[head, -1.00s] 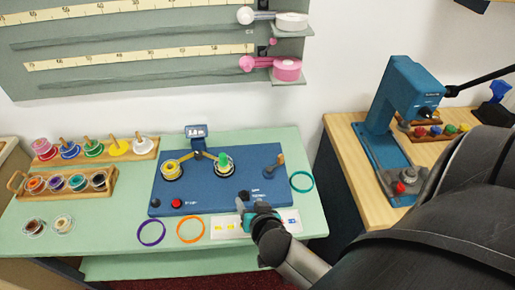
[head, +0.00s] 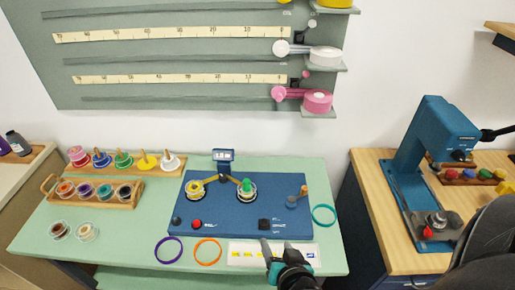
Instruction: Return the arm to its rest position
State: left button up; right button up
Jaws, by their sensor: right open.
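My right gripper (head: 274,250) is at the front edge of the green counter (head: 334,240), low in the head view. Its two fingers are apart with nothing between them. They are over or just in front of the white label strip (head: 243,254), and I cannot tell their height above it. My right arm comes in from the bottom right, with a dark arm link (head: 490,245) at the right edge. My left gripper does not show.
A blue winding machine (head: 240,222) with a yellow and a green spool stands just behind the gripper. Purple (head: 157,244), orange (head: 196,246) and teal (head: 334,215) rings lie around it. Spool racks (head: 150,172) stand at left. A blue press (head: 405,190) stands on the wooden table at right.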

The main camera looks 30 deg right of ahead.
jog(key=s+a+f+n+g+y+b, duration=0.1)
jog(key=s+a+f+n+b, duration=0.1)
jog(key=f, duration=0.7)
jog(key=s+a+f+n+g+y+b, duration=0.1)
jog(key=s+f+n+g+b, duration=0.1)
jog(key=f, duration=0.7)
jog(key=s+f+n+g+b, duration=0.3)
jog(key=s+f, duration=0.7)
jog(key=f, duration=0.4)
jog(key=s+d+f+n+g+y+b, duration=0.1)
jog(key=s+f+n+g+b, duration=0.2)
jog(key=s+f+b, duration=0.3)
jog(key=s+f, duration=0.5)
jog(key=f, duration=0.3)
jog(key=shift+f, duration=0.2)
